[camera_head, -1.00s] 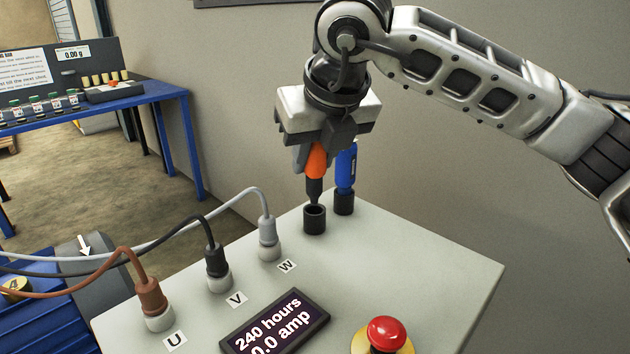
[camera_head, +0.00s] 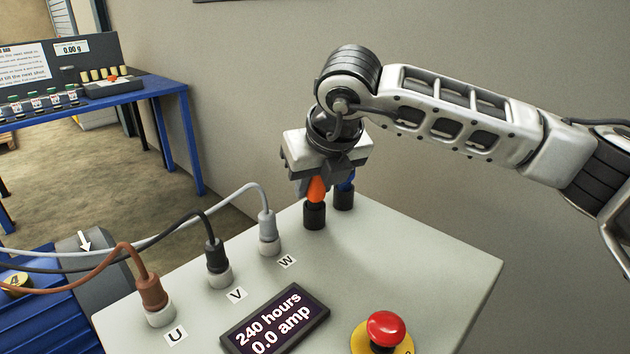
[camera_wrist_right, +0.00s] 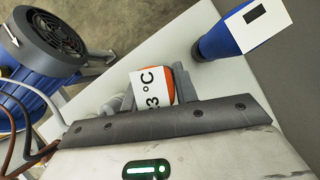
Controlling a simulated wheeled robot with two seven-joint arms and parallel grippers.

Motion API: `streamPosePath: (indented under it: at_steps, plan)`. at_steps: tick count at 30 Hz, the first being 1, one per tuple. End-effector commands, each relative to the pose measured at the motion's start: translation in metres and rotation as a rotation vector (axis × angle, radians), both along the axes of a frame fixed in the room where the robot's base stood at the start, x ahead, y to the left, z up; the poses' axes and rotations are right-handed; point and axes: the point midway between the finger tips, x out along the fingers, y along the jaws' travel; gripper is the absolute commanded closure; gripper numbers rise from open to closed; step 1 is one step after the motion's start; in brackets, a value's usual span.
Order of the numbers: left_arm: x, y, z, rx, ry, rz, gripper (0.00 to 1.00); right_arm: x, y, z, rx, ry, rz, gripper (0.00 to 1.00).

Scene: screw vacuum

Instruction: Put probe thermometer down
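The orange probe thermometer (camera_head: 316,190) stands upright with its lower end in a black cup-like holder (camera_head: 314,216) on the grey cabinet top. My right gripper (camera_head: 312,182) is shut on its upper part from above. In the right wrist view the thermometer (camera_wrist_right: 173,84) sits between the fingers, and its white label reads "3 °C" in part. A blue tool (camera_head: 346,185) stands in a second black holder (camera_head: 343,199) just behind, partly hidden by the gripper; it also shows in the right wrist view (camera_wrist_right: 214,44). My left gripper is not in view.
The cabinet (camera_head: 420,262) carries a display (camera_head: 275,320) reading 240 hours and 0.0 amp, a red button (camera_head: 386,328), and three cable plugs marked U, V and W. A blue bench (camera_head: 160,92) stands at the far left. A wall rises behind the cabinet.

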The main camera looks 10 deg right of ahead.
Motion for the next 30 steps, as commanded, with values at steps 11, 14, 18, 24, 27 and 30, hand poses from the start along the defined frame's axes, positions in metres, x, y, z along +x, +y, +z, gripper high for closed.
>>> streamPosePath:
  at_steps: [11,14,18,24,27,30]
  plan:
    - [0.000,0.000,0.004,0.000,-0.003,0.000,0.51,0.000,0.000,0.002,0.000,0.000,0.000,0.51]
    - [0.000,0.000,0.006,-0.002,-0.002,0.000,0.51,-0.001,0.000,0.008,0.001,-0.002,0.001,0.51]
    - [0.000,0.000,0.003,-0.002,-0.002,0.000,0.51,-0.012,-0.002,0.028,0.001,-0.005,0.002,0.51]
    - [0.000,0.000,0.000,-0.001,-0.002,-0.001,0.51,-0.033,-0.006,0.068,0.002,-0.006,0.001,0.51]
    - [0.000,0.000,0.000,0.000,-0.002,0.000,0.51,-0.042,-0.008,0.085,0.001,-0.004,0.002,0.51]
    - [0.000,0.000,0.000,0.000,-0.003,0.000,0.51,-0.049,-0.009,0.097,-0.001,-0.002,0.002,0.51]
